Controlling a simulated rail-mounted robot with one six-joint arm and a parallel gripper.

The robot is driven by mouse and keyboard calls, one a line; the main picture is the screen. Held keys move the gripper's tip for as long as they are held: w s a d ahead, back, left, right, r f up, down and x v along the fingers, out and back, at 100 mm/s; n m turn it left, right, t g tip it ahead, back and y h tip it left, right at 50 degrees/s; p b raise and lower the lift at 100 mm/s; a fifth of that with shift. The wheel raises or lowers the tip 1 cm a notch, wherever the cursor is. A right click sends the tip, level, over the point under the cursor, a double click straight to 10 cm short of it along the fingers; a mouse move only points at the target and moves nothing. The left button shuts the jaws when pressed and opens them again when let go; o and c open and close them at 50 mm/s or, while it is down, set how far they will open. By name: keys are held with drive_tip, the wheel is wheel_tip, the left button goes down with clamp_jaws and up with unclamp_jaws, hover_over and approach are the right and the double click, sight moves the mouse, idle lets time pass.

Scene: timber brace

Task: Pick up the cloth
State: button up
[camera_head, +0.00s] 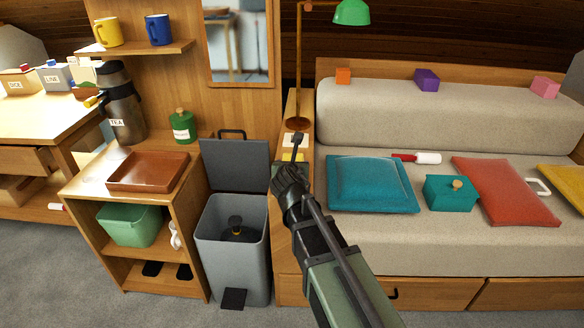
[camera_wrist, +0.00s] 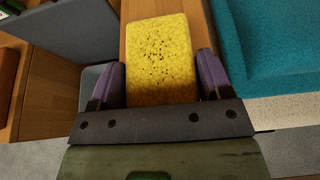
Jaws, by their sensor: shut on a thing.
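My gripper (camera_wrist: 162,78) is shut on a yellow block (camera_wrist: 162,45) with dark specks that looks like a sponge. Its purple fingers press on the left and right sides of it in the wrist view. In the head view my gripper (camera_head: 287,172) is over the narrow wooden ledge between the bin and the sofa, and it hides most of the yellow block (camera_head: 293,156). I cannot tell whether the block still touches the ledge. I see no thing that is clearly a cloth.
A grey bin (camera_head: 232,255) with its lid (camera_head: 235,165) raised stands left of my gripper. A brass lamp (camera_head: 300,70) rises from the ledge behind it. A teal cushion (camera_head: 370,184) lies on the sofa to the right. A brown tray (camera_head: 148,172) sits on the cabinet.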

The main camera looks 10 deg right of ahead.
wheel_tip(320, 180, up, 19)
drive_tip(key=p, duration=1.8)
idle(0.7)
